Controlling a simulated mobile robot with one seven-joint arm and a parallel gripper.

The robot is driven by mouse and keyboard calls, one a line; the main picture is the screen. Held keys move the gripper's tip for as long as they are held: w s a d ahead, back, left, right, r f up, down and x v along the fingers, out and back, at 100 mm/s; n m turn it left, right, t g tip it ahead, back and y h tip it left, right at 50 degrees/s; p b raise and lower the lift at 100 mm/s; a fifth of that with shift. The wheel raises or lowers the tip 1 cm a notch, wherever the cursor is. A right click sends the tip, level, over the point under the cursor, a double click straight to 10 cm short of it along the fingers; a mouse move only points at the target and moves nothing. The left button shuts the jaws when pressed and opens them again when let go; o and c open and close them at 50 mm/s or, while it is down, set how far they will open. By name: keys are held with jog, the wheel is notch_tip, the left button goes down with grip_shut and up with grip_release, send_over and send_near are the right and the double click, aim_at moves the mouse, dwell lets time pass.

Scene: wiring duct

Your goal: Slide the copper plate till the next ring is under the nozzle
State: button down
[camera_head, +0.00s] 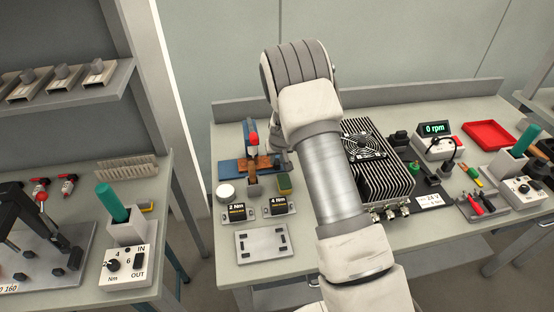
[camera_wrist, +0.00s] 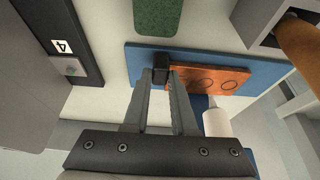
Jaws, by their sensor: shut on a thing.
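The copper plate (camera_wrist: 217,77) lies on a blue base (camera_wrist: 142,58) in the wrist view, with several dark rings drawn on its face. In the head view the plate (camera_head: 264,161) shows small, partly behind my arm. A white cylinder with a narrow tip (camera_wrist: 215,122), seemingly the nozzle, points at the plate's ringed part. I cannot tell exactly which ring is under it. In the head view my gripper is hidden.
A green sponge (camera_wrist: 155,16) and a brown handle in a holder (camera_wrist: 300,40) stand close to the base. A white round pot (camera_head: 226,192) and two torque-label blocks are in front. A finned black unit (camera_head: 385,165) stands right of my arm.

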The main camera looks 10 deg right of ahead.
jog(key=d+b, duration=0.2)
jog(key=d, duration=0.1)
jog(key=shift+d+f, duration=0.15)
jog(key=shift+f, duration=0.05)
jog(key=shift+d+r, duration=0.2)
jog(key=shift+d, duration=0.15)
jog(key=c, duration=0.7)
grip_release()
jog(key=shift+d, duration=0.1)
jog(key=shift+s+r, duration=0.2)
jog(key=shift+r, duration=0.4)
jog(key=v, duration=1.6)
jog(key=shift+s+b, duration=0.15)
jog(key=shift+b, duration=0.2)
jog(key=shift+r, duration=0.1)
